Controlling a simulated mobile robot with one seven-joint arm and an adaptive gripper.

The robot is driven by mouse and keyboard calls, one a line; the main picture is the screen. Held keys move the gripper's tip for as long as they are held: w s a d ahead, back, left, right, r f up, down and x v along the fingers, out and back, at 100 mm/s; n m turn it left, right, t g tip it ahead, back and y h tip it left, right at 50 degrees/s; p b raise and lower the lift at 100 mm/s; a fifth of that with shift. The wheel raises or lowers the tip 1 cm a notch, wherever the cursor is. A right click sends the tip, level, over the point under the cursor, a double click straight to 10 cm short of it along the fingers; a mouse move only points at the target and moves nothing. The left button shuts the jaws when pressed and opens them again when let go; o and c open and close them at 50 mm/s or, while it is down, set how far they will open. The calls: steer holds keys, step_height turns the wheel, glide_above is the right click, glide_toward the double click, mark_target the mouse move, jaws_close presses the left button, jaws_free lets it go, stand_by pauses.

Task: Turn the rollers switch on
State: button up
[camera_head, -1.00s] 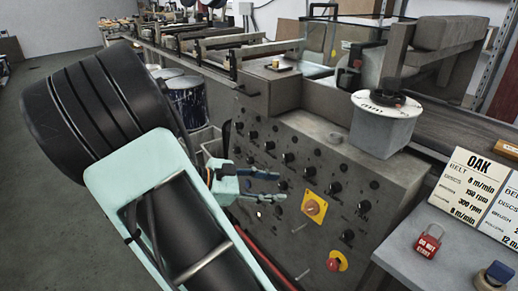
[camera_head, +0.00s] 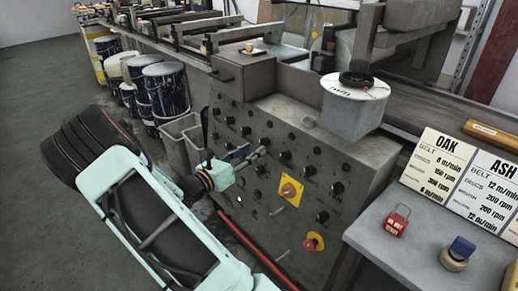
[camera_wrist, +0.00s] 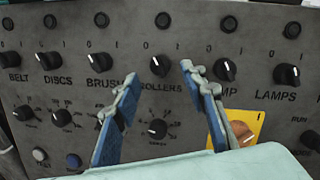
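The rollers switch (camera_wrist: 160,66) is a black rotary knob on the grey control panel (camera_head: 352,160), above its ROLLERS label. Its pale mark seems to point to the upper left, but it is small. My gripper (camera_wrist: 158,73) is open and empty in the wrist view. Its two blue-padded fingers appear on either side of the switch, and no contact shows. In the head view my gripper (camera_head: 250,152) reaches to the panel's knob rows from the left, covering part of the panel.
The brush knob (camera_wrist: 99,62) and pump knob (camera_wrist: 224,70) flank the switch. A yellow plate with an orange knob (camera_head: 290,192) and a red emergency button (camera_head: 312,243) lie lower. A table (camera_head: 370,232) holding a red padlock (camera_head: 397,220) stands at right. Drums (camera_head: 166,95) stand behind.

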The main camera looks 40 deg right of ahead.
mark_target(261, 145)
steer(key=shift+w+d, duration=0.2)
steer(key=shift+d, duration=0.75)
steer(key=shift+w+d, duration=0.15)
steer(key=shift+d, duration=0.8)
jaws_close()
steer(key=shift+m+b, duration=0.3)
steer(key=shift+b, duration=0.05)
steer(key=m+g+b, duration=0.1)
steer(key=m, duration=0.3)
steer(key=m+g+b, duration=0.1)
steer(key=m, duration=0.3)
steer(key=m+g+b, duration=0.1)
steer(key=m, duration=0.4)
steer(key=shift+w+g+h, duration=0.3)
steer(key=shift+g, duration=0.1)
steer(key=shift+m, duration=0.4)
